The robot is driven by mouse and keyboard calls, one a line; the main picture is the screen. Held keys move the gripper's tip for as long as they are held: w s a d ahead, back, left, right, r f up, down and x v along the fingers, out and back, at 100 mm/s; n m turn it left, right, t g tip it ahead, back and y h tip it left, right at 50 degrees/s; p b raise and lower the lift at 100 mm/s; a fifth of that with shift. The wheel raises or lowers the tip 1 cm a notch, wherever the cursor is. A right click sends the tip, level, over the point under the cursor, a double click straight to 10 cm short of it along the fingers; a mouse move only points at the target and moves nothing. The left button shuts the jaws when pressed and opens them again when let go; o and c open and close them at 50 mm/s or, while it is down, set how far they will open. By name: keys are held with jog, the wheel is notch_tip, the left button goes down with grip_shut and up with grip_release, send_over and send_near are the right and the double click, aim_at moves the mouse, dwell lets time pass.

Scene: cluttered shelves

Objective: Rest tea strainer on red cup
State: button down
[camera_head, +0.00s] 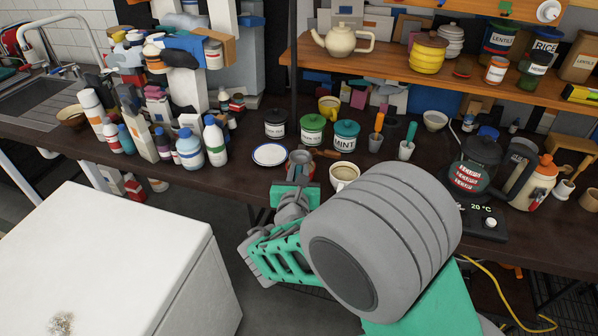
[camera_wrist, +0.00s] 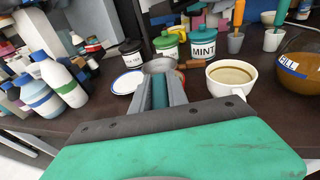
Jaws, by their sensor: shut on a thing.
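The tea strainer has a grey round bowl (camera_wrist: 160,65) just past my fingertips in the wrist view and a brown wooden handle (camera_wrist: 196,65) pointing right. In the head view its handle (camera_head: 326,153) also points right. The red cup (camera_head: 293,167) is largely hidden by the strainer and my gripper; only a little reddish side shows. The strainer bowl appears over the cup's mouth, but I cannot tell whether they touch. My gripper (camera_head: 298,177) is shut on the strainer's near side, its fingers (camera_wrist: 161,92) close together at the counter's front edge.
A white cup of brown drink (camera_head: 344,174) stands close to the right. A blue-rimmed plate (camera_head: 270,154) lies to the left. Labelled canisters (camera_head: 345,137) stand behind. Bottles (camera_head: 189,148) stand further left, a dark kettle (camera_head: 473,165) to the right.

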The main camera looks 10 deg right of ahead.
jog(key=shift+f, duration=0.15)
jog(key=shift+f+b, duration=0.55)
jog(key=shift+f, duration=0.35)
jog(key=c, duration=1.2)
grip_release()
jog(key=v, duration=0.6)
jog(key=shift+s+a+r, duration=0.15)
jog(key=shift+s+a, duration=0.1)
jog(key=shift+s, duration=0.1)
jog(key=shift+s+r, duration=0.1)
jog(key=shift+s, duration=0.4)
